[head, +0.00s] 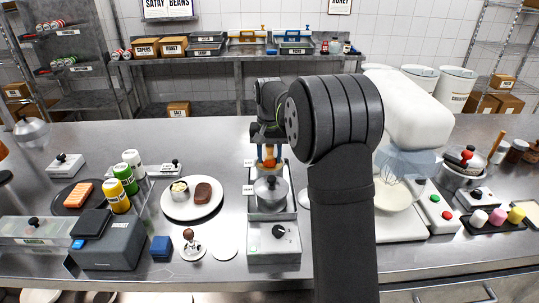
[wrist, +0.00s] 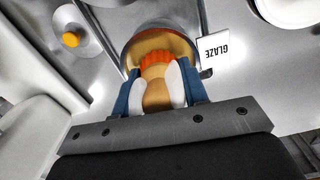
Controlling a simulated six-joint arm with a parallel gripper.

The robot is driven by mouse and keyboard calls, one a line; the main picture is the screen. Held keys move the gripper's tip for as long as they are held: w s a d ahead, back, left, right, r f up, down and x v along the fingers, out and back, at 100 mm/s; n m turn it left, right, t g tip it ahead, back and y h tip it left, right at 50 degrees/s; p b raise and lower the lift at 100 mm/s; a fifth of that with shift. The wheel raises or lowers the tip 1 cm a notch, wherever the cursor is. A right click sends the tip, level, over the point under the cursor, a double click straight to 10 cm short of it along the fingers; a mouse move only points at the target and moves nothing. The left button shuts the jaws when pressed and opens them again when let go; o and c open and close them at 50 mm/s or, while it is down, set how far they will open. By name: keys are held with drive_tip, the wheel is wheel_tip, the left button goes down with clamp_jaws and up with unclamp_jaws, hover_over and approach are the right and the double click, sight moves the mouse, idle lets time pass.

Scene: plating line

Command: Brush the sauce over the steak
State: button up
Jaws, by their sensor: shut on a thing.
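The brown steak (head: 203,193) lies on a white plate (head: 178,212) left of the burner in the head view, beside a small cup. My gripper (head: 269,152) points down behind the lidded pot, right of and beyond the plate. In the wrist view my gripper (wrist: 158,92) is shut on a brush (wrist: 156,97) with a tan handle and orange bristles (wrist: 157,60). The bristles show against a round metal-rimmed pot (wrist: 129,53) beside a GLAZE label (wrist: 213,47). I cannot tell whether the bristles touch sauce. The steak is not in the wrist view.
A white mixer (head: 405,110) stands to the right.

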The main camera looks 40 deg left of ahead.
drive_tip(key=shift+f, duration=0.55)
idle(1.0)
drive_tip(key=shift+r, duration=3.6)
